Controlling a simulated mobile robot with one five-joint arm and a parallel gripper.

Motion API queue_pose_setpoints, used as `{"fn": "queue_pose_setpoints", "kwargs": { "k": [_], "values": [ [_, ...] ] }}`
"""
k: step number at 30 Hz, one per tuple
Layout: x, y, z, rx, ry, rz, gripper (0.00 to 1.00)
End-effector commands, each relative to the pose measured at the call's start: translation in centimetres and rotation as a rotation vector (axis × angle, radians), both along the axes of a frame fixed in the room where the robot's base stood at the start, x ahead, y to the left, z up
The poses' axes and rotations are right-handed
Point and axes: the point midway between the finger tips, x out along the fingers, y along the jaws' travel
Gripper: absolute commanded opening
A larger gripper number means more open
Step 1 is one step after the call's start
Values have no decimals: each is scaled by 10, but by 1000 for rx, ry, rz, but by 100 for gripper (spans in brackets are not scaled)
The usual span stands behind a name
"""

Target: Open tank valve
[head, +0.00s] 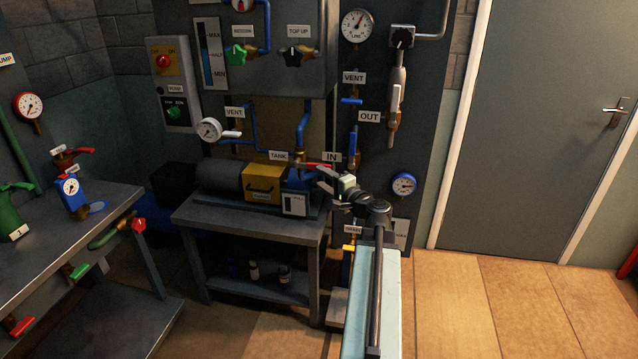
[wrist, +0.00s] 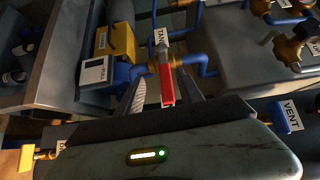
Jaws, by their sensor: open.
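The tank valve has a red lever handle (head: 319,164) beside the TANK label (head: 279,156), on a brass body above the blue pump. In the wrist view the red handle (wrist: 166,84) points toward my camera, just below the TANK label (wrist: 161,37). My gripper (head: 324,178) is open at the handle, right of the valve. In the wrist view one finger of my gripper (wrist: 162,86) shows on each side of the handle. I cannot tell whether either finger touches it. The handle's near end is close to my gripper's body.
A yellow box (head: 263,185) and the blue pump stand on a dark bench (head: 250,218). Blue pipes (head: 304,125) run up behind the valve. The IN label (head: 331,157), OUT valve and a blue gauge (head: 404,184) are on the right panel. Floor is free before the grey door (head: 540,130).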

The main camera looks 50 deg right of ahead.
Motion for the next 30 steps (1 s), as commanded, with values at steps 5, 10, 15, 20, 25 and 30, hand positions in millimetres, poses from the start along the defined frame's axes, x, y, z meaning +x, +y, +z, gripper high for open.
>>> {"fn": "queue_pose_setpoints", "kwargs": {
  "k": [5,10,15,20,25,30],
  "values": [
    [-16,-22,4,26,-42,-53,44],
    [-7,-24,5,25,-41,-50,44],
    [19,-30,5,24,-41,-47,44],
    [49,-37,5,25,-40,-47,44],
    [63,-38,5,25,-40,-47,44],
    [62,-37,5,25,-40,-47,44]
  ]
}}
